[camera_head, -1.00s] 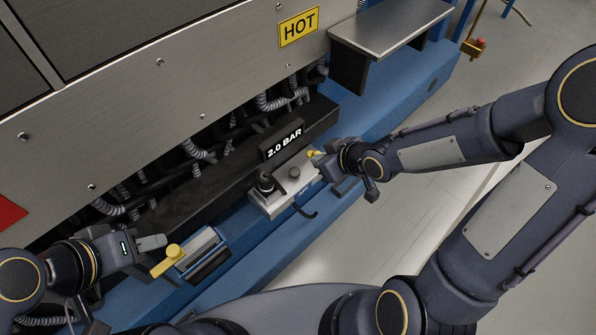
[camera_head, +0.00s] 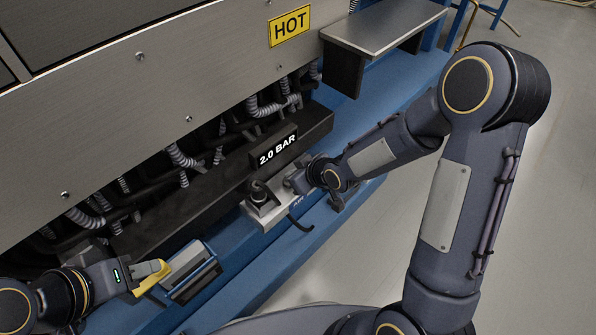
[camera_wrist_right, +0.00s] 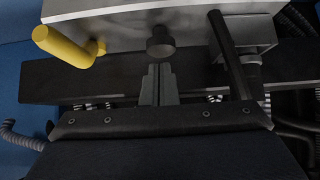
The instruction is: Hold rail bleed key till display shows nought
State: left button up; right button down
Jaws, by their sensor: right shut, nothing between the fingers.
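The display (camera_head: 278,150) on the dark rail reads 2.0 BAR. Below it is a silver valve block (camera_head: 272,214) with a black fitting (camera_head: 262,194) on top. My right gripper (camera_head: 293,183) is over the block's right part and hides it in the head view. In the right wrist view my right gripper (camera_wrist_right: 158,72) is shut and empty, its tips close to a dark round key (camera_wrist_right: 160,43); whether they touch is unclear. A yellow handle (camera_wrist_right: 68,46) is beside it. My left gripper (camera_head: 150,272) is at another yellow handle (camera_head: 152,279); its grip is unclear.
A black rod (camera_wrist_right: 229,56) stands right of the key in the wrist view. Dark hoses (camera_head: 185,160) run under the metal housing with the HOT sign (camera_head: 290,25). A metal shelf (camera_head: 383,28) juts out at upper right.

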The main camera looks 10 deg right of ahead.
jog(key=shift+f, duration=0.4)
jog(key=shift+f, duration=0.1)
jog(key=shift+f+b, duration=0.95)
jog(key=shift+b, duration=0.3)
jog(key=shift+s+r, duration=0.1)
jog(key=shift+r, duration=0.05)
